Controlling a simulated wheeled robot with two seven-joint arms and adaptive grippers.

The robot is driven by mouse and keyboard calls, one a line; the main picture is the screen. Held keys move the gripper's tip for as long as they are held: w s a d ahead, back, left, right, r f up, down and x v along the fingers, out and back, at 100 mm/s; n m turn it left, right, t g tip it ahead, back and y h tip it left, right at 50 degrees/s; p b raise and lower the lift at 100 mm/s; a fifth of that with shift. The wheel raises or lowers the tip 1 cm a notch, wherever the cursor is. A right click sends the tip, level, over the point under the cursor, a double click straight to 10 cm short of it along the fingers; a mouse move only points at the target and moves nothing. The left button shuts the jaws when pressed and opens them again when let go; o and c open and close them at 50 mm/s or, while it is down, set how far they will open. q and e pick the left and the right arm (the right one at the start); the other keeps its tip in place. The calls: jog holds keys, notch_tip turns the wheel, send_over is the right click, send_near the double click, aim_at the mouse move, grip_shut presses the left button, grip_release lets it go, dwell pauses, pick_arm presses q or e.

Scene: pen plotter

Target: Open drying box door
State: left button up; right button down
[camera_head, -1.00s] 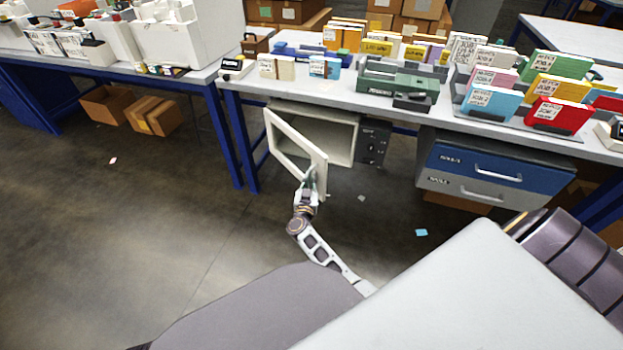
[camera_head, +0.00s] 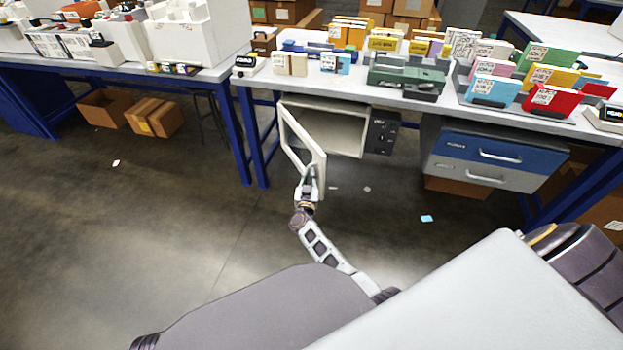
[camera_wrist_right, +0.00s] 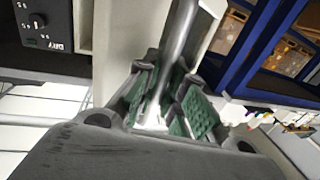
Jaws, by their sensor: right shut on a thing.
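The drying box (camera_head: 362,128) is a pale cabinet under the middle workbench, with a dark control panel (camera_head: 381,132) on its right. Its pale-framed door (camera_head: 297,143) stands open, swung out from the left side, and the box interior shows. My right gripper (camera_head: 309,181) is at the door's free edge. In the right wrist view, the green-padded fingers of this gripper (camera_wrist_right: 172,100) are closed around a grey metal handle bar (camera_wrist_right: 186,48). The panel's dial (camera_wrist_right: 37,20) shows at the upper left there. My left gripper is not in view.
A blue and grey drawer unit (camera_head: 497,157) hangs under the bench to the right. The bench top (camera_head: 340,83) carries several colourful card boxes and a green device. Cardboard boxes (camera_head: 153,116) lie under the left bench.

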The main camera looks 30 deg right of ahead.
dwell(0.3)
jog(key=c, duration=1.5)
grip_release()
